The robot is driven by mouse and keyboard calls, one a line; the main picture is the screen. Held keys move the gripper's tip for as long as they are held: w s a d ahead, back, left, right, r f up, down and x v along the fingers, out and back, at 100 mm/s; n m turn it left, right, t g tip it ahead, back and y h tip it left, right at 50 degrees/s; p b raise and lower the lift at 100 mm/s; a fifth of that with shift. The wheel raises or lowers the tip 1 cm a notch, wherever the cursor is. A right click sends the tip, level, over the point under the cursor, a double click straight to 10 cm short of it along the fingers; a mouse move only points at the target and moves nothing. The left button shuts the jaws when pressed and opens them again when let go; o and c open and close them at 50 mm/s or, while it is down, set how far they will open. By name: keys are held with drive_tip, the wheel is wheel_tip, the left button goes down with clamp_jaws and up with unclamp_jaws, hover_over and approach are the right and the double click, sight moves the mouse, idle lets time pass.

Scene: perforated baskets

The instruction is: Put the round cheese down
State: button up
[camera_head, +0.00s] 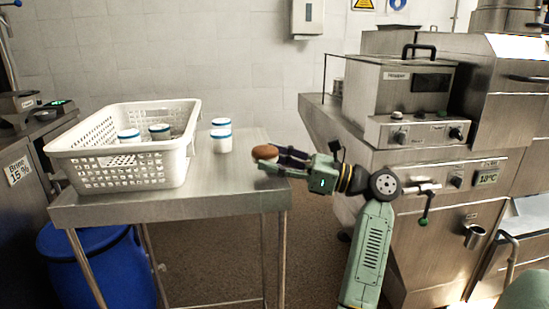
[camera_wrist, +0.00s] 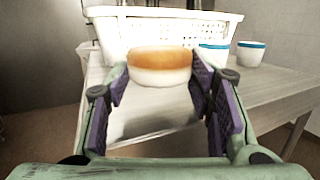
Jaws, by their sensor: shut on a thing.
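The round cheese (camera_head: 265,152) has an orange-brown top and a pale side. It also shows between my fingers in the wrist view (camera_wrist: 159,67). My gripper (camera_head: 275,158) is shut on it, with a purple-padded finger on each side. In the head view the cheese is at the right end of the steel table (camera_head: 150,205), near its front right corner. I cannot tell whether its underside touches the table top.
A white perforated basket (camera_head: 130,176) with white, blue-lidded tubs inside stands on the table's left. Two more such tubs (camera_head: 222,143) stand between basket and cheese. A steel machine (camera_head: 430,180) stands to the right. A blue barrel (camera_head: 95,270) is below the table.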

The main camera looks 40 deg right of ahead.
drive_tip(key=shift+f, duration=0.25)
drive_tip(key=shift+f+p, duration=0.3)
drive_tip(key=o, duration=1.4)
drive_tip(key=shift+f, duration=0.1)
drive_tip(key=shift+r+b, duration=0.25)
drive_tip(key=shift+b, duration=0.05)
drive_tip(key=shift+s+d+r, duration=0.2)
drive_tip(key=shift+d, duration=0.1)
drive_tip(key=b+v, duration=0.2)
drive_tip(key=v, duration=0.9)
drive_tip(key=shift+s+r, duration=0.15)
drive_tip(key=shift+s, duration=0.1)
